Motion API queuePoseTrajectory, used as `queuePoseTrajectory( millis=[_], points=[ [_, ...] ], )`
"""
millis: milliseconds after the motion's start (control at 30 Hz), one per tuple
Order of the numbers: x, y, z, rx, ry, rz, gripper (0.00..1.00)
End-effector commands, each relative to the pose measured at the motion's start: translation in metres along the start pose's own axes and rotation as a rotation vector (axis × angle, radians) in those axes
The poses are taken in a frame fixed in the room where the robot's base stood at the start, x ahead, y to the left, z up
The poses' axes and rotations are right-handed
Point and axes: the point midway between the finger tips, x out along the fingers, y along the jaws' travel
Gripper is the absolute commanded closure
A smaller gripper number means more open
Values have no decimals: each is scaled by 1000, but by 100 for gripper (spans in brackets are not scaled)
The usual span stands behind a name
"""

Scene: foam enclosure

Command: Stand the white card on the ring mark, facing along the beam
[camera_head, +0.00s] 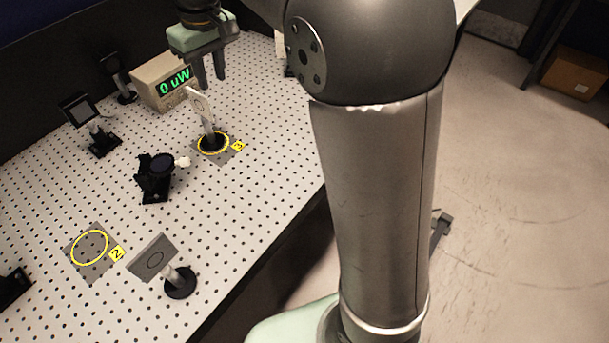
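A white card (199,103) stands upright on a short post. Its round black base (213,141) sits inside a yellow ring mark (228,147) on a grey patch, with a yellow tag beside it that looks like a 3. The card is seen at a steep angle, so its exact facing is hard to tell. My gripper (208,80) points down just above and behind the card, its two fingers apart with nothing visible between them. A second ring mark (75,255), tagged 2, is empty at the lower left.
A power meter (160,82) reading 0 uW stands behind the white card. A black lens mount (153,178) stands left of it. Dark mounts (82,110) stand farther left. The perforated table's right edge is clear. My arm hides the right middle.

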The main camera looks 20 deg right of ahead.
Motion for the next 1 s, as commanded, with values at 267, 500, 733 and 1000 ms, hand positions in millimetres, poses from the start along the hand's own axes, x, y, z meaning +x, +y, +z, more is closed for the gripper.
queuePoseTrajectory(
  millis=[267,500,733,1000],
  points=[
    [52,4,183,289,-39,17,73],
    [100,-16,286,441,-62,32,73],
    [109,-20,300,463,-66,35,73],
    [108,-20,300,462,-67,34,73]
  ],
)
